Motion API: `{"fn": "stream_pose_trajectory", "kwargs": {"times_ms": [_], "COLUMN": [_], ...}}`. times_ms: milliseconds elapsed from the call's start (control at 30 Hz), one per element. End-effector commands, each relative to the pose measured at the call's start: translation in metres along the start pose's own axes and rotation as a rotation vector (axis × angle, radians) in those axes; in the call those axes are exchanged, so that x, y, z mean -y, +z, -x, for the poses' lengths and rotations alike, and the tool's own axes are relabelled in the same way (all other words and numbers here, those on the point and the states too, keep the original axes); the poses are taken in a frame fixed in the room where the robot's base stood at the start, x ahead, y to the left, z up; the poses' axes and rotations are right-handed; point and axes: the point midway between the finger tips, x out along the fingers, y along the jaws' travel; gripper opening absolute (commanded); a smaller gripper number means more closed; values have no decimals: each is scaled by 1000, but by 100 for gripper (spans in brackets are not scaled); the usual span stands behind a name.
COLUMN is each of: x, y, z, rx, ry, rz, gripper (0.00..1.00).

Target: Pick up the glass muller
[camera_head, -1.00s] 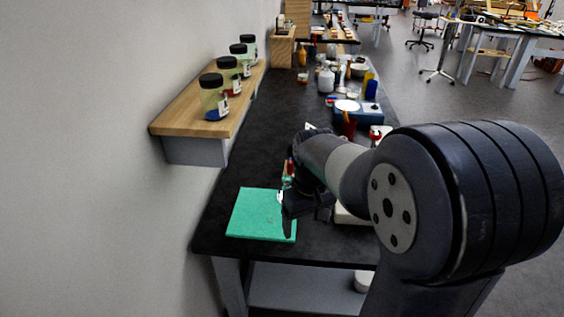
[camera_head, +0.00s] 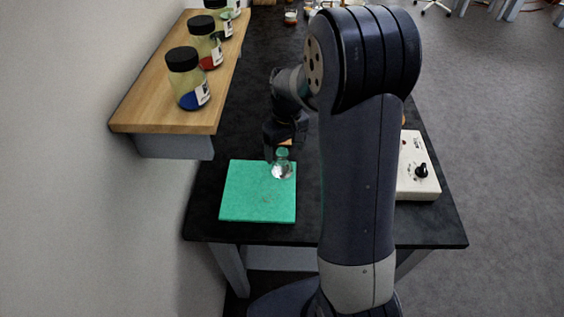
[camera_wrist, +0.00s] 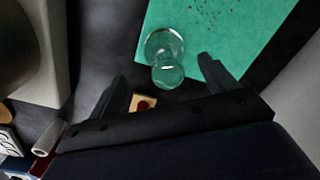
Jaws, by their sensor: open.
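The glass muller (camera_head: 282,168) is clear glass and stands at the far right corner of the green mat (camera_head: 250,205) on the black bench. In the wrist view the muller (camera_wrist: 165,55) shows a round base and a knob, at the edge of the mat (camera_wrist: 215,40). My gripper (camera_head: 283,150) is right at the muller in the head view, partly hidden by its own links. In the wrist view my gripper (camera_wrist: 165,80) is open, with the muller's knob between or just beyond the fingertips. I cannot tell whether they touch.
A wooden wall shelf (camera_head: 150,112) with several black-lidded jars (camera_head: 188,80) overhangs the bench at left. A white box with a black knob (camera_head: 418,175) sits at right, partly behind my arm. The bench front is mostly clear.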

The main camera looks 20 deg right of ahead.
Motion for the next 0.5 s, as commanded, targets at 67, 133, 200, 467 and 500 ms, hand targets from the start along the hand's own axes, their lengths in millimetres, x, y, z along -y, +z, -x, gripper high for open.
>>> {"fn": "stream_pose_trajectory", "kwargs": {"times_ms": [67,133,200,467,500], "x": [2,5,7,7,7], "y": [1,1,0,0,0], "z": [-6,-16,-26,-51,-51], "rx": [4,6,6,2,1], "ry": [-2,-2,-2,-1,-1], "rz": [1,2,2,0,0], "gripper": [80,80,80,80,80]}}
